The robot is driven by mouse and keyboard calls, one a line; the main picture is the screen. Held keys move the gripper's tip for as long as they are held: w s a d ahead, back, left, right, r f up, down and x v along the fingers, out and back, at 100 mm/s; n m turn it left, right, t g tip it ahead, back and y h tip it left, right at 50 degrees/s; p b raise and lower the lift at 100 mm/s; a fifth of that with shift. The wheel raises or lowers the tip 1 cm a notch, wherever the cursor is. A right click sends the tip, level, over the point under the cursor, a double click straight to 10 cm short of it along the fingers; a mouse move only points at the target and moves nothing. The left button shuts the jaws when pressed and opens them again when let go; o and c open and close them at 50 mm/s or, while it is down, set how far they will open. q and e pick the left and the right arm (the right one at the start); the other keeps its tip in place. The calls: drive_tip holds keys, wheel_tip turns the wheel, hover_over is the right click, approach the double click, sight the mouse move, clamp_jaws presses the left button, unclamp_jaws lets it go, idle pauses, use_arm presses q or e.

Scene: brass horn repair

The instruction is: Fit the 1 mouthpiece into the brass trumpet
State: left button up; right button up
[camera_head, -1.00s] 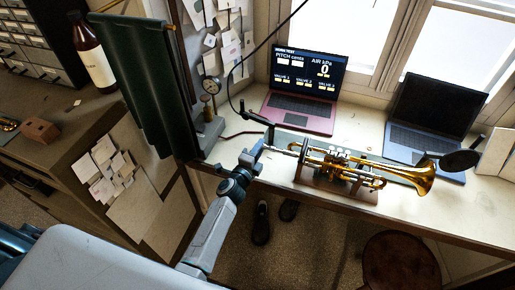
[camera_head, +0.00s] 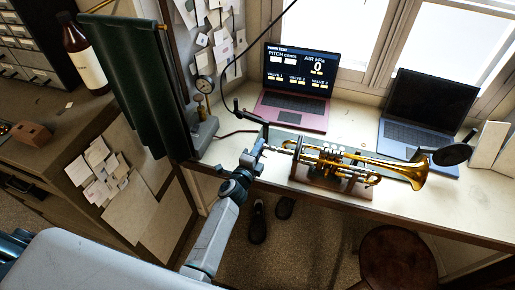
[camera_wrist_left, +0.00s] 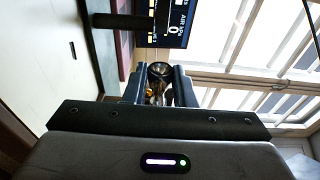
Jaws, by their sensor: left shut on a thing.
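The brass trumpet (camera_head: 334,162) lies on its side-to-side axis in a dark wooden stand (camera_head: 327,184) on the bench, its bell to the right and its mouthpiece end to the left. My left gripper (camera_head: 268,146) is at that left end, in line with the trumpet. It is shut on the mouthpiece, whose round silver-dark cup (camera_wrist_left: 160,71) shows between the fingers in the left wrist view. A bit of brass shows beyond it there. A silver stretch lies between gripper and trumpet in the head view; I cannot tell whether the mouthpiece is seated. My right gripper is out of view.
A red laptop (camera_head: 295,106) with pitch and air readouts and a blue laptop (camera_head: 420,128) stand behind the trumpet. A black round disc (camera_head: 453,154) is near the bell. A gauge stand (camera_head: 203,130) is at left. A stool (camera_head: 398,258) is below the bench.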

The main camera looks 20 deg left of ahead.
use_arm(q)
drive_tip(key=shift+d, duration=0.4)
idle(1.0)
drive_tip(key=o, duration=1)
drive_tip(key=s+a, duration=0.1)
drive_tip(key=s, duration=0.9)
drive_tip(key=shift+s+a, duration=0.35)
drive_tip(key=shift+a, duration=0.05)
